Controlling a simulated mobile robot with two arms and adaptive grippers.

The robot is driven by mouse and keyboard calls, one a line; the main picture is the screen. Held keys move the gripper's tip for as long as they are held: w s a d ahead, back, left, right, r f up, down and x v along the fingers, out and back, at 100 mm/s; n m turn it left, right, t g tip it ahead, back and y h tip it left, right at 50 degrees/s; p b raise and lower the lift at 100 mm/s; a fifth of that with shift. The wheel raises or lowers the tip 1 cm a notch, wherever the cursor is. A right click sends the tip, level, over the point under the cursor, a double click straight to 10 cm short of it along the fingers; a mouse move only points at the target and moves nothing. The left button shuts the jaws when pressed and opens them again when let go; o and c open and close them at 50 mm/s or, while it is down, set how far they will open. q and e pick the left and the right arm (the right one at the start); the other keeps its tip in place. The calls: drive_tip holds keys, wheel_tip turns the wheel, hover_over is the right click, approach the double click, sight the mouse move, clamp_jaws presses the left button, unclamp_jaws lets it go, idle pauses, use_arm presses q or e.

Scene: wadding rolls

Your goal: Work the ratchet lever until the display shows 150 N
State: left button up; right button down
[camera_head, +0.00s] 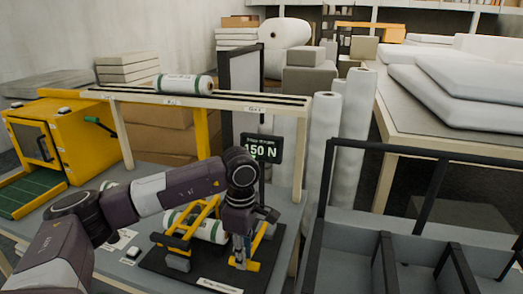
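The dark display (261,149) stands behind my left wrist and reads 150 N in large green figures, with a smaller line above too small to read surely. Below it, a black base plate (185,283) carries a yellow frame (176,243) holding a white roll with green bands (207,228). My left gripper (241,258) points down at the right part of this frame, beside a slanted yellow bar (258,240) that may be the ratchet lever. The fingers are small and overlap the yellow parts, so contact and opening are unclear. My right gripper is out of view.
A yellow machine (62,140) with a green-handled lever stands at the left. A raised rail (225,102) behind the fixture bears another banded roll (183,84). A dark-framed divided bin (345,255) is at the right. Tall white rolls (357,120) stand behind.

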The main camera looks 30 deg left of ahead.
use_arm(q)
drive_tip(key=w+r+p, duration=0.3)
drive_tip(key=r+p, duration=0.3)
drive_tip(key=r, duration=0.4)
drive_tip(key=shift+a, duration=0.35)
drive_tip(key=shift+r, duration=0.1)
idle(0.5)
wheel_tip(320, 180, up, 6)
drive_tip(key=p, duration=0.4)
idle(0.5)
